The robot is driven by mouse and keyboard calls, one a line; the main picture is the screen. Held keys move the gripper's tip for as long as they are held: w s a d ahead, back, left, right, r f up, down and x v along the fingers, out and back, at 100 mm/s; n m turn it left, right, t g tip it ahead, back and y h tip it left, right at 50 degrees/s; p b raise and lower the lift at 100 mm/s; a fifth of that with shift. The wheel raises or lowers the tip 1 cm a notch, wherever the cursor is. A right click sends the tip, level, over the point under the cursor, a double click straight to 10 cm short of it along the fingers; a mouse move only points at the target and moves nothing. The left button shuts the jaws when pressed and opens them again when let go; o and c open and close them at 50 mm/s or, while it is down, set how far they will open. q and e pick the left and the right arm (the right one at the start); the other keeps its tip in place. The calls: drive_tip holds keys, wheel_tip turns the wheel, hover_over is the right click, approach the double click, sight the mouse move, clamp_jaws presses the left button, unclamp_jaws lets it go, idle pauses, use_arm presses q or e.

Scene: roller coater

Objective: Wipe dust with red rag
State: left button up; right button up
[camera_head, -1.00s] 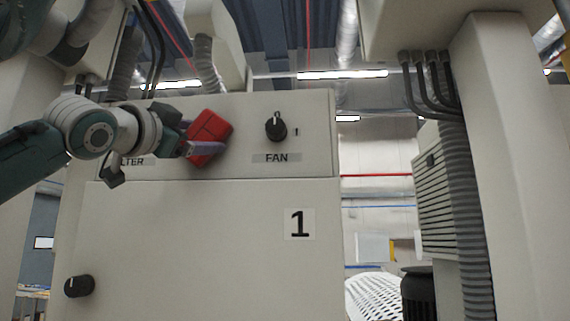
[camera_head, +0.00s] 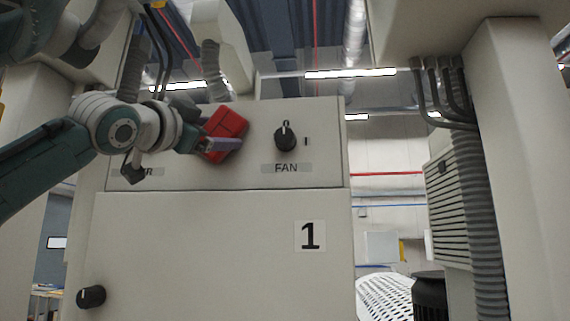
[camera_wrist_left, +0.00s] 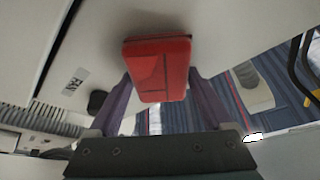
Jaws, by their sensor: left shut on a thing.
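The red rag (camera_head: 226,122) is a folded, block-like red pad. My left gripper (camera_head: 218,143) is shut on it and holds it at the upper panel of the cream cabinet (camera_head: 200,250), left of the FAN knob. In the left wrist view the rag (camera_wrist_left: 158,68) sits between the two purple fingers of my left gripper (camera_wrist_left: 160,90), close to the panel face. I cannot tell whether it touches the panel. No dust can be made out. My right gripper is not in view.
The black FAN knob (camera_head: 285,137) sticks out right of the rag. Another black knob (camera_head: 91,296) is at the cabinet's lower left. Grey conduits (camera_head: 470,180) and a pillar stand at the right. A white perforated chair (camera_head: 385,297) is behind.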

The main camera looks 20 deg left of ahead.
sight(252, 132)
use_arm(q)
drive_tip(key=shift+w+d+f, duration=0.1)
drive_tip(key=shift+w+d, duration=0.1)
drive_tip(key=shift+d, duration=0.6)
drive_tip(key=shift+w+d+r, duration=0.1)
drive_tip(key=shift+w+d, duration=0.1)
drive_tip(key=shift+d, duration=0.65)
drive_tip(key=shift+w+d+f, duration=0.1)
drive_tip(key=shift+w+d, duration=0.1)
drive_tip(key=shift+d, duration=0.6)
drive_tip(key=shift+s+a, duration=0.25)
drive_tip(key=shift+a, duration=0.7)
drive_tip(key=shift+s+a, duration=0.25)
drive_tip(key=shift+a, duration=0.65)
drive_tip(key=shift+s+a, duration=0.15)
drive_tip(key=shift+a, duration=0.85)
drive_tip(key=shift+s+a, duration=0.15)
drive_tip(key=shift+a, duration=0.8)
